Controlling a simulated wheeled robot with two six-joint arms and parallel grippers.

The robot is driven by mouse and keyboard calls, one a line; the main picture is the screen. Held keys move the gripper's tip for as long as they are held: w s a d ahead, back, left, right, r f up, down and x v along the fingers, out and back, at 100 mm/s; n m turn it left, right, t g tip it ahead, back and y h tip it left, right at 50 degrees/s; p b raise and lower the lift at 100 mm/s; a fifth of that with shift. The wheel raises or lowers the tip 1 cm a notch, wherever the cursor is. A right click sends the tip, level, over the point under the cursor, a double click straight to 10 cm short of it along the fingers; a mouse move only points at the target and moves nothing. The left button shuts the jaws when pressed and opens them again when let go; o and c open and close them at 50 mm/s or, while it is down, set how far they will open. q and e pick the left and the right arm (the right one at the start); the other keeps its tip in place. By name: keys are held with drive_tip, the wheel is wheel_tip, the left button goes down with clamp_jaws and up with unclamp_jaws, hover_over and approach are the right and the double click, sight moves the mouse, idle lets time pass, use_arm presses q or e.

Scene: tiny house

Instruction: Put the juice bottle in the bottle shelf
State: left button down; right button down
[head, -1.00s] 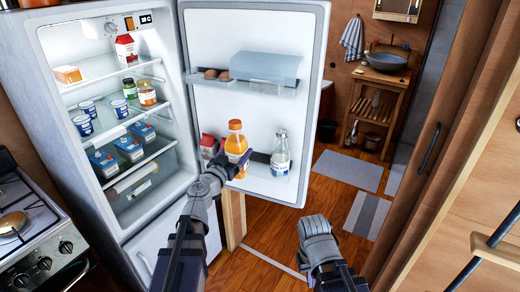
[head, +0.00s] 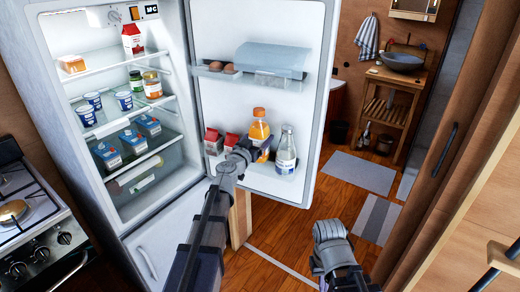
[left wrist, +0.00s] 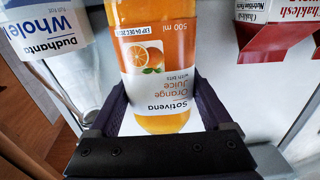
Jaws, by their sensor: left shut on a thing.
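The orange juice bottle (head: 260,132) with an orange cap is upright at the lower door shelf of the open fridge, between red cartons and a milk bottle. This bottle shelf (head: 268,173) is a pale, see-through bin; my arm hides part of it. My left gripper (head: 250,151) is shut on the juice bottle. In the left wrist view the fingers (left wrist: 160,100) flank the bottle (left wrist: 160,60), whose label appears upside down. I cannot tell whether its base touches the shelf. My right gripper (head: 329,230) is low at the front, away from the fridge; its jaws are unclear.
The milk bottle (head: 286,153) stands close right of the juice. Red cartons (head: 213,142) stand left of it on the same shelf. An upper door bin (head: 262,60) holds eggs. The fridge interior holds cups and jars.

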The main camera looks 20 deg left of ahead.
use_arm(q)
wheel_tip(320, 180, down, 4)
drive_tip(key=b, duration=0.3)
drive_tip(key=shift+r, duration=0.1)
drive_tip(key=shift+w+b, duration=0.15)
drive_tip(key=shift+b, duration=0.25)
unclamp_jaws()
